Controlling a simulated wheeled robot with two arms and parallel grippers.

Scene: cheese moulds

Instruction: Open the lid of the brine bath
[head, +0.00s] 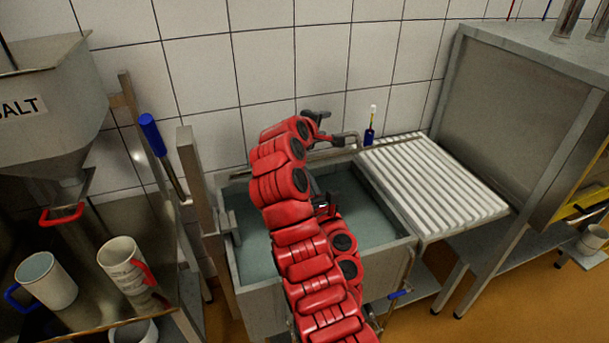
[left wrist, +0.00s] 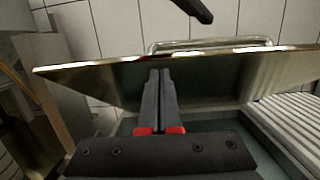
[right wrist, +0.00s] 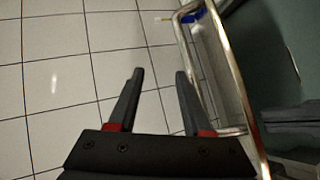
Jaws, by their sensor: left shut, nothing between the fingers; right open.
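The brine bath (head: 345,262) is a steel tank with teal liquid showing inside. Its lid is raised: the left wrist view shows the steel underside (left wrist: 215,80) above the liquid, with the bar handle (left wrist: 210,43) beyond its upper edge. My left gripper (left wrist: 159,72) is shut and empty, pointing at the underside; I cannot tell whether it touches. In the head view the left gripper (head: 324,207) is over the bath, partly behind my red arm. My right gripper (head: 338,127) is open and empty behind the lid; in the right wrist view its fingers (right wrist: 157,75) are beside the handle (right wrist: 181,65).
A wooden post (head: 190,165) and a blue-handled tool (head: 153,135) stand left. Mugs (head: 125,262) sit on the left bench. The tiled wall is close behind.

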